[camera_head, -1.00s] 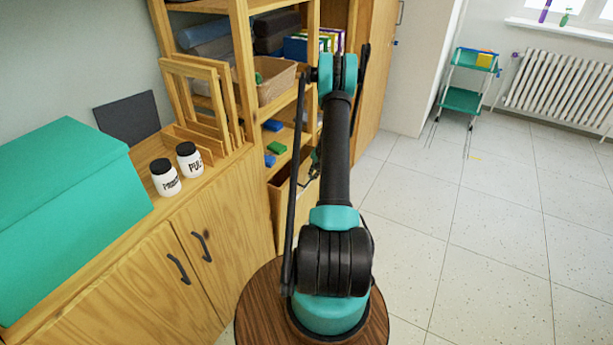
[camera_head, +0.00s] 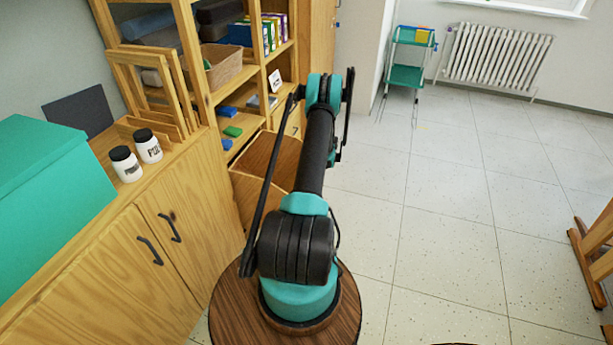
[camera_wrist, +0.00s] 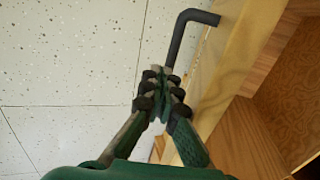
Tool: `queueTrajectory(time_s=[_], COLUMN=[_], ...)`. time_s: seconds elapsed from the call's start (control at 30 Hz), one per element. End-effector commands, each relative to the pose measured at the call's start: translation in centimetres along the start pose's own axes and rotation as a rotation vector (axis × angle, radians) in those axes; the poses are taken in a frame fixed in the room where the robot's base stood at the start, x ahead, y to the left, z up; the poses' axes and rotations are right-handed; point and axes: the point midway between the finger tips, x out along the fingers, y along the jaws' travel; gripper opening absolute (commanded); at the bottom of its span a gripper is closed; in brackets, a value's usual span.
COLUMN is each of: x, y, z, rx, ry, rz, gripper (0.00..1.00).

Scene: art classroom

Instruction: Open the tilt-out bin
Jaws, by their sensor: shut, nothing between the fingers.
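The tilt-out bin (camera_head: 262,203) is a plain wooden box low in the shelf unit, left of my arm. It stands tilted outward, with its inside showing. In the wrist view its wooden front edge (camera_wrist: 232,75) runs diagonally, with the open inside to the right. A dark bent bar handle (camera_wrist: 184,38) sticks out from the front. My gripper (camera_wrist: 160,88) is shut and empty, its fingertips at the handle's lower end; I cannot tell whether they touch. The gripper is hidden behind my arm in the head view.
Shelves above hold a wicker basket (camera_head: 222,66) and colored blocks (camera_head: 233,131). A low cabinet (camera_head: 130,245) with two paint jars (camera_head: 148,145) stands at left. The tiled floor (camera_head: 430,210) is open to the right, with a teal trolley (camera_head: 407,75) at the back.

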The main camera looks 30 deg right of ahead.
Motion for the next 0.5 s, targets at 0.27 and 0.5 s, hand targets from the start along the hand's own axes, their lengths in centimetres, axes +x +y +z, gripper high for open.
queueTrajectory(time_s=[0.27,0.5], x=[0.33,0.02], y=[-0.83,-0.57], z=[-0.04,-0.04], rx=[-0.009,-0.006], ry=[0.003,0.002], rz=[-0.008,-0.007], gripper=[0.23,0.27])
